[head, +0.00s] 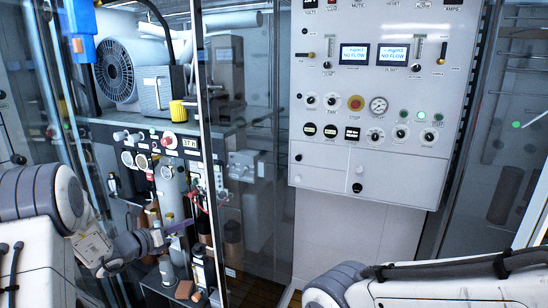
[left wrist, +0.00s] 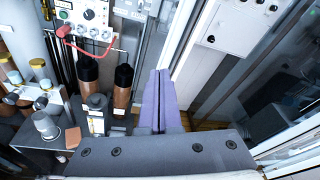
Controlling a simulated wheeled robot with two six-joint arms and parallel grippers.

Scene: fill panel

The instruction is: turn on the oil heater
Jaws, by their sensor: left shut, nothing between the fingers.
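The grey control panel (head: 335,100) hangs at the upper right in the head view, with rows of knobs, switches and gauges. Its labels are too small for me to tell which control is the oil heater's. My left gripper (head: 188,224) is low on the left, in front of the pump equipment and well to the left of the panel. Its purple fingers show pressed together and empty in the left wrist view (left wrist: 160,73). A panel corner (left wrist: 228,22) shows at the top right there. My right arm enters at the lower right, its gripper out of view.
A clear glass pane with a metal frame post (head: 204,90) stands between the equipment and the panel. A grey motor (head: 150,85) sits on the shelf at left. Dark-topped cylinders (left wrist: 88,70) stand left of my left fingers. The white wall (head: 335,232) below the panel is bare.

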